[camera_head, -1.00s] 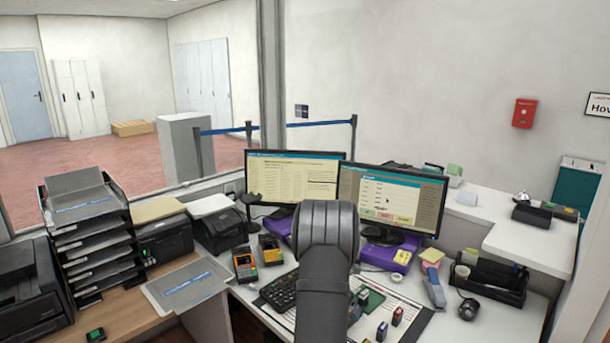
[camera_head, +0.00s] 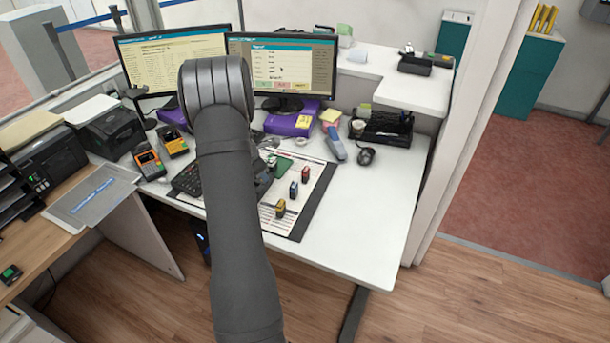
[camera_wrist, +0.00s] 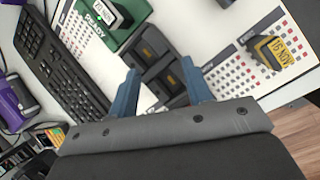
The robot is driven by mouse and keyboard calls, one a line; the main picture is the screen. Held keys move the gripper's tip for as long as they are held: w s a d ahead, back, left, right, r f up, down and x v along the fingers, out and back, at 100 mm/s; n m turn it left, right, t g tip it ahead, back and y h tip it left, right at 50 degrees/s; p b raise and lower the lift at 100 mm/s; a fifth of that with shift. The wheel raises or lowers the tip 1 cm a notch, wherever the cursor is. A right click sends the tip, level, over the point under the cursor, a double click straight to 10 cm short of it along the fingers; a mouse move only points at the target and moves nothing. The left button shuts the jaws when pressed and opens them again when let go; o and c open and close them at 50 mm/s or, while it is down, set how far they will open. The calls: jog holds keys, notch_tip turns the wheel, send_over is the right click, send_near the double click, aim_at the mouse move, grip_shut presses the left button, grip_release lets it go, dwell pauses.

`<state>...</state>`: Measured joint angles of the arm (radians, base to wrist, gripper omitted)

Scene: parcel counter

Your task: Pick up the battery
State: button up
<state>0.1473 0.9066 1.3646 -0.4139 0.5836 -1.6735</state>
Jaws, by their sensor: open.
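In the wrist view, two dark blocks sit side by side, each with a small yellowish mark; the one farther from me (camera_wrist: 152,48) and the nearer one (camera_wrist: 166,78) look like batteries, perhaps in a dark holder. I cannot tell which is the task's battery. My gripper (camera_wrist: 159,77) is open, its two blue-grey fingers on either side of the nearer block, with nothing visibly held. Whether the fingers touch it is unclear. In the head view my arm hides the gripper and most of this spot.
A black keyboard (camera_wrist: 60,65) and a green pad (camera_wrist: 108,35) with a stamp on it lie close by. A yellow stamp (camera_wrist: 268,50) stands on the printed mat to the right. Monitors (camera_head: 283,70) stand behind. The white desk's right side (camera_head: 360,205) is clear.

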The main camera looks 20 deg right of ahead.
jog(key=s+d+r+m, duration=0.1)
jog(key=d+r+m, duration=0.5)
jog(key=m, duration=2.4)
send_near(305, 169)
jog(key=x, duration=1.2)
jog(key=shift+d, duration=0.1)
jog(key=shift+c, duration=0.4)
grip_shut()
